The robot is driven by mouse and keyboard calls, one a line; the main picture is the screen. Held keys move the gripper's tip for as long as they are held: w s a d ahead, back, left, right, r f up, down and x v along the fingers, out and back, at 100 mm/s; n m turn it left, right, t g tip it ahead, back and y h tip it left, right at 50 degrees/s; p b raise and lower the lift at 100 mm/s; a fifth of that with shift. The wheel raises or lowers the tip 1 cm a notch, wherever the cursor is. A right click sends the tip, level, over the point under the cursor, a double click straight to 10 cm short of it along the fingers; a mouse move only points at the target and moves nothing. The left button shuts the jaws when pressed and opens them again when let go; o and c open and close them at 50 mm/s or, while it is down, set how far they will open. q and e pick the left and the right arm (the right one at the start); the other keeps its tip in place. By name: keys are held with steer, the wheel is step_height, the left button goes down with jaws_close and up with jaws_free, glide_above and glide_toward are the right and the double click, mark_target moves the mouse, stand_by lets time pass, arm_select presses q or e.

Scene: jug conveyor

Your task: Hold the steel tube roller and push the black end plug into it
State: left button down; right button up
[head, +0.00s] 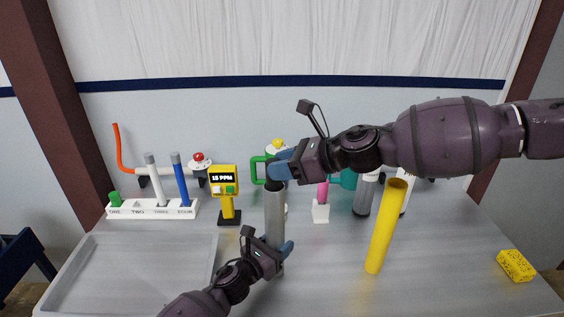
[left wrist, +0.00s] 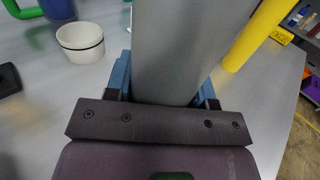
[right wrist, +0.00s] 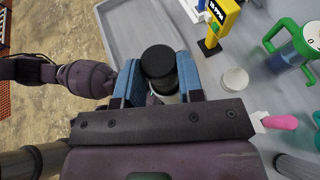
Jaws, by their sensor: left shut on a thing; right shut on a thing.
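The steel tube roller (head: 275,213) stands upright in the head view. My left gripper (head: 270,243) is shut on its lower part, and the tube fills the space between the blue fingers in the left wrist view (left wrist: 175,50). My right gripper (head: 281,172) is at the tube's top end, shut on the black end plug (right wrist: 158,60). In the right wrist view the round plug sits between the blue fingers. In the head view the plug is mostly hidden at the tube's mouth; I cannot tell how far it is inside.
A yellow tube (head: 385,228) stands tilted to the right, with a yellow sponge (head: 515,265) beyond it. A grey tray (head: 130,268) lies at left. Behind are a white numbered rack (head: 150,208), a yellow meter (head: 224,182) and a white holder (head: 320,212) with a pink item.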

arm_select(q)
steer(key=shift+s+f, duration=0.15)
steer(key=shift+f, duration=0.25)
arm_select(e)
steer(key=shift+f, duration=1.25)
steer(key=o, duration=1)
arm_select(q)
steer(key=shift+a, duration=0.1)
arm_select(e)
steer(key=v, duration=1.2)
steer(key=shift+d, duration=0.1)
